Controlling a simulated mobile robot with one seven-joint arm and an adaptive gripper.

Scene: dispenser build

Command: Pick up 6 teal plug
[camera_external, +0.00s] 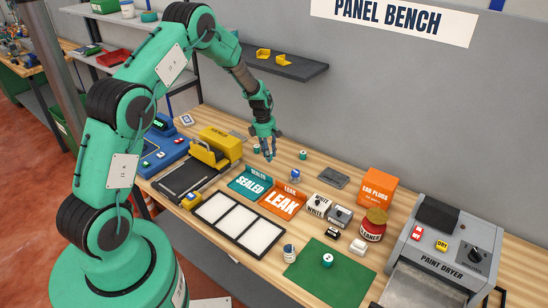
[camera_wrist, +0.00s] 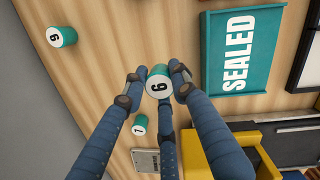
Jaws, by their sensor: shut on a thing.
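My gripper (camera_wrist: 157,84) is shut on a teal plug (camera_wrist: 158,82) with a white top marked 6, held between its fingertips. In the outside view my gripper (camera_external: 268,155) points down over the back of the bench, and the held plug is hard to make out there. Whether it touches the bench cannot be told. A second teal plug (camera_wrist: 62,36) lies apart at the upper left of the wrist view, its mark reading as 9 or a turned 6. A smaller teal plug marked 1 (camera_wrist: 140,125) is just below the fingers.
The teal SEALED tray (camera_external: 250,182) and orange LEAK tray (camera_external: 283,201) are in front of my gripper. The yellow-topped machine (camera_external: 220,142) is to its left. A grey plate (camera_external: 333,177) lies to the right. Another teal plug (camera_external: 327,260) stands on the green mat (camera_external: 345,284).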

